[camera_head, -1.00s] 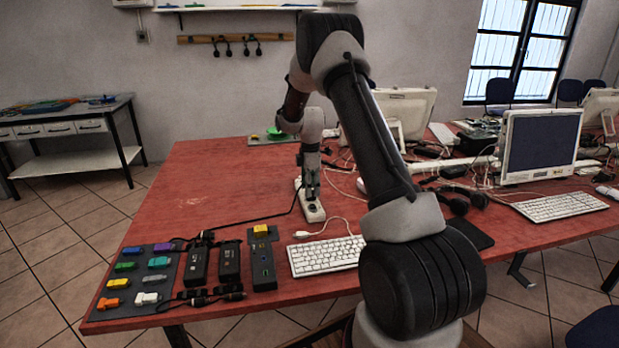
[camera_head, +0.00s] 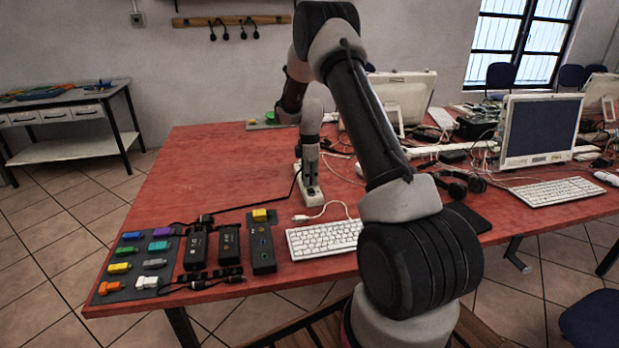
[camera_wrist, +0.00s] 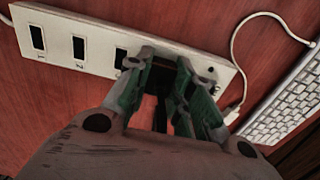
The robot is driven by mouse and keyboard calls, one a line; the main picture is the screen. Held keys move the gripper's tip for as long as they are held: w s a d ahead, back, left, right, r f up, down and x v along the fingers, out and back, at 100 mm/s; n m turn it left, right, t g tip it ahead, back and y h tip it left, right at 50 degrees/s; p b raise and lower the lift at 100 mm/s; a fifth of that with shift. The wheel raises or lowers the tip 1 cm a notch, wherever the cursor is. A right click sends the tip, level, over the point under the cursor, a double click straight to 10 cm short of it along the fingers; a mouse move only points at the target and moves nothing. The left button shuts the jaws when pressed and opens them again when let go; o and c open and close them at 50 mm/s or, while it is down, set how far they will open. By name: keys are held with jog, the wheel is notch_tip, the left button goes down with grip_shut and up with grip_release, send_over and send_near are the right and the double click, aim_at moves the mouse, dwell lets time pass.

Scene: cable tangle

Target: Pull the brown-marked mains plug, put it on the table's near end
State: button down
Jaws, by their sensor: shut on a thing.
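A white power strip (camera_wrist: 80,42) lies on the red table; it also shows in the head view (camera_head: 319,203). Empty sockets show toward its left in the wrist view, with the numbers 1 and 2 legible. My gripper (camera_wrist: 160,75) points down at the strip, its green-sided fingers shut on a dark plug (camera_wrist: 161,76) at the strip. The fingers hide most of the plug; I see no brown mark and cannot tell whether it is fully seated. In the head view my gripper (camera_head: 311,184) is over the strip, and a black cable (camera_head: 250,207) runs from there to the left.
Black power bricks (camera_head: 230,244), a dark box with a yellow block, and a mat (camera_head: 108,291) of coloured pieces fill the near left end. A keyboard (camera_head: 325,239) lies right of them. The table left of the strip (camera_head: 215,165) is mostly clear.

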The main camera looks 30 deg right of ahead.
jog(key=shift+r, duration=0.15)
jog(key=shift+r, duration=1.4)
jog(key=c, duration=2.1)
grip_release()
grip_shut()
jog(key=w+a+r, duration=0.2)
jog(key=w+a, duration=0.2)
jog(key=a, duration=0.6)
jog(key=w+a+r, duration=0.3)
jog(key=w+a, duration=0.1)
jog(key=a, duration=0.7)
notch_tip(320, 180, down, 10)
jog(key=shift+s+d+f, duration=0.1)
jog(key=shift+d+f, duration=0.05)
jog(key=shift+f, duration=0.1)
